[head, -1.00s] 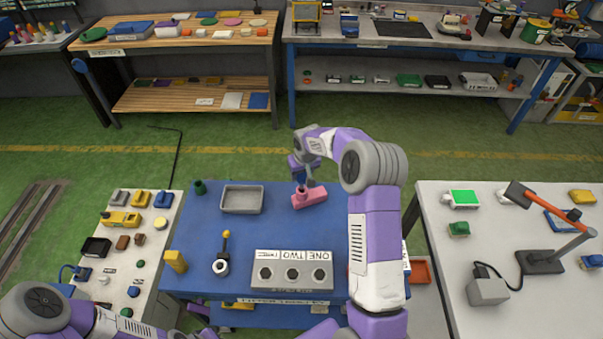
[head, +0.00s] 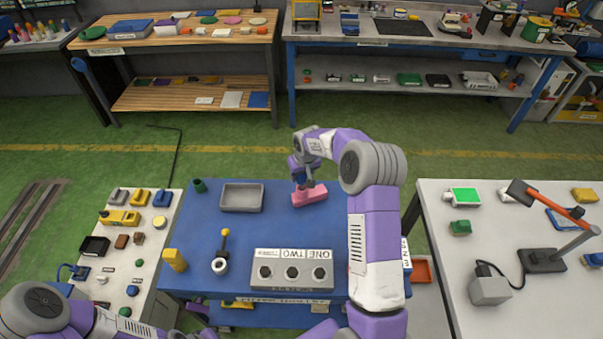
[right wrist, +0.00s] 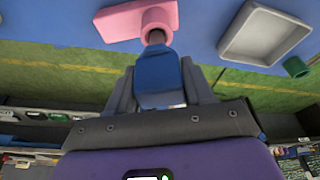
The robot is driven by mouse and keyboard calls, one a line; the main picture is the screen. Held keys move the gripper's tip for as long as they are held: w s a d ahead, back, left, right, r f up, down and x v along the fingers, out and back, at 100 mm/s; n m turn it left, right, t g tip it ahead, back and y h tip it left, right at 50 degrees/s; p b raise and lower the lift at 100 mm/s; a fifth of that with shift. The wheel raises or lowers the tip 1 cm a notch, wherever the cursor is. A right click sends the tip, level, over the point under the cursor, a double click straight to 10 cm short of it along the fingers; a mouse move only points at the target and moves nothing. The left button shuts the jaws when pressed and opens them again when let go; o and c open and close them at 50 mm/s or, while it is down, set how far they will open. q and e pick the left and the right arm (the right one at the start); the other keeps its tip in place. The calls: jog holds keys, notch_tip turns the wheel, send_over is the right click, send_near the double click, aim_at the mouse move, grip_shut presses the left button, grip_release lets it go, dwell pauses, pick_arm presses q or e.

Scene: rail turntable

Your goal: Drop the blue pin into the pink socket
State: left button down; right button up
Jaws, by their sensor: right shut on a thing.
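The pink socket (head: 310,196) lies near the far edge of the blue table; it is a flat block with a round raised collar. In the right wrist view the socket (right wrist: 124,22) is at the top, its collar facing my gripper. My right gripper (head: 300,172) is over the socket, shut on the blue pin (right wrist: 160,76). The pin's narrow dark tip is at the collar's mouth in the right wrist view; I cannot tell how far inside it is.
A grey tray (head: 241,198) stands left of the socket, with a green cylinder (head: 200,186) beyond it. The table's middle is clear.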

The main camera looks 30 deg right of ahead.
aim_at(302, 181)
jog(key=shift+f+b, duration=1.45)
jog(key=shift+f, duration=0.45)
jog(key=o, duration=1.2)
jog(key=shift+o, duration=0.2)
jog(key=shift+v, duration=3.75)
